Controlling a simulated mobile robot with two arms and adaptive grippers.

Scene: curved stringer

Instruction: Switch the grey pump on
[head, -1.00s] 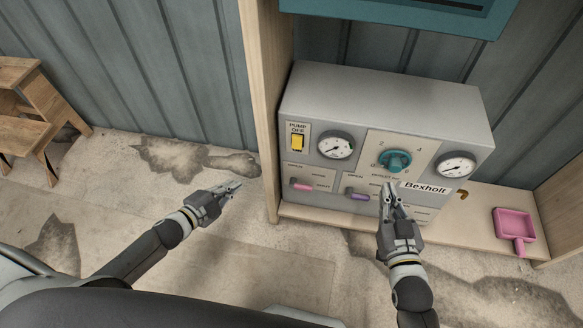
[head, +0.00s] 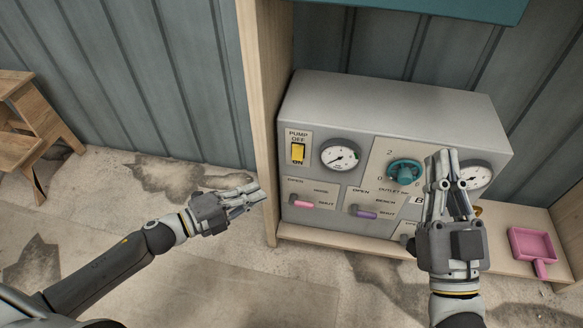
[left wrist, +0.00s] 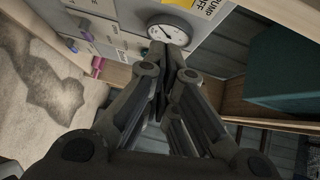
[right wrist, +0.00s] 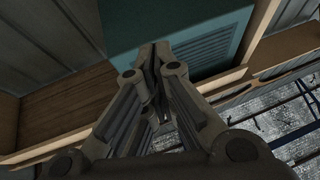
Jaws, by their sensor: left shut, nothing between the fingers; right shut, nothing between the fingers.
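The grey pump (head: 400,112) is a box-shaped unit standing on a wooden shelf. Its yellow rocker switch (head: 298,153) sits at the upper left of the front, under the label PUMP OFF, with ON below it. My left gripper (head: 262,190) is shut and empty, left of and below the switch in the head view, apart from it. In the left wrist view a gauge and part of the PUMP OFF label show beyond the fingers (left wrist: 168,50). My right gripper (head: 441,155) is shut and empty in front of the pump's right side, hiding part of the panel.
The front also carries a gauge (head: 341,155), a teal knob (head: 404,172), a pink lever (head: 301,203) and a purple lever (head: 364,212). A wooden post (head: 259,110) stands left of the pump. A pink pan (head: 532,244) lies at the right. A teal box (right wrist: 175,35) hangs above.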

